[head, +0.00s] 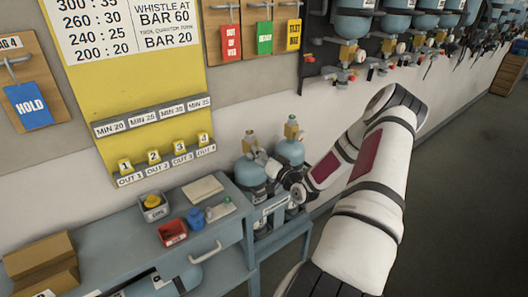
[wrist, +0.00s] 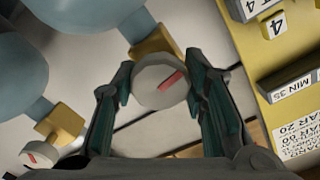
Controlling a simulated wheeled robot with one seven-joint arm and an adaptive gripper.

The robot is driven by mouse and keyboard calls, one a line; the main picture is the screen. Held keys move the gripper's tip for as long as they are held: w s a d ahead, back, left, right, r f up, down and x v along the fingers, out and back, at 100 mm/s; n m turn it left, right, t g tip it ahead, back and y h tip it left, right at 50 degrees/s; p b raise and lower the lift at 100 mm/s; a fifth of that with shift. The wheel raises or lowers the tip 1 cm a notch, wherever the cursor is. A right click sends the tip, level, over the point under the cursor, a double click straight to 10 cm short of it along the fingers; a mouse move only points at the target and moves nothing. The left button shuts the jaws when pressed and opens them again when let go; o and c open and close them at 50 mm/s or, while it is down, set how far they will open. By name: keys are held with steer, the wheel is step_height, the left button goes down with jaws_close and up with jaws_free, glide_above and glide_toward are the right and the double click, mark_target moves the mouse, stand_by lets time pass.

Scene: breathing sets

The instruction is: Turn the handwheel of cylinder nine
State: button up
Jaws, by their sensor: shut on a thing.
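My gripper (wrist: 160,72) is shut on a round grey handwheel (wrist: 152,90) with a red mark, its dark fingers on either side of the wheel. The handwheel sits on a brass valve (wrist: 157,44) at the neck of a light blue cylinder (wrist: 95,12). In the head view my gripper (head: 264,160) is at the left of two blue cylinders (head: 250,173) standing beside the bench; the wheel is hard to make out there. I cannot read a number nine on either cylinder.
The second cylinder (head: 290,150) stands close on the right; its handwheel (wrist: 38,155) shows in the wrist view. The yellow board (head: 125,75) with number tags is on the wall. The bench (head: 110,250) holds small bins, a blue pot and a box.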

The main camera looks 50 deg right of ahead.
steer(key=m+p, duration=0.2)
steer(key=m, duration=0.2)
steer(key=shift+s+m, duration=0.1)
steer(key=shift+m, duration=0.2)
steer(key=m+p, duration=0.2)
steer(key=m, duration=0.3)
steer(key=m+p, duration=0.1)
steer(key=m, duration=0.9)
steer(key=shift+m, duration=0.3)
steer(key=o, duration=1.2)
steer(key=shift+c, duration=0.2)
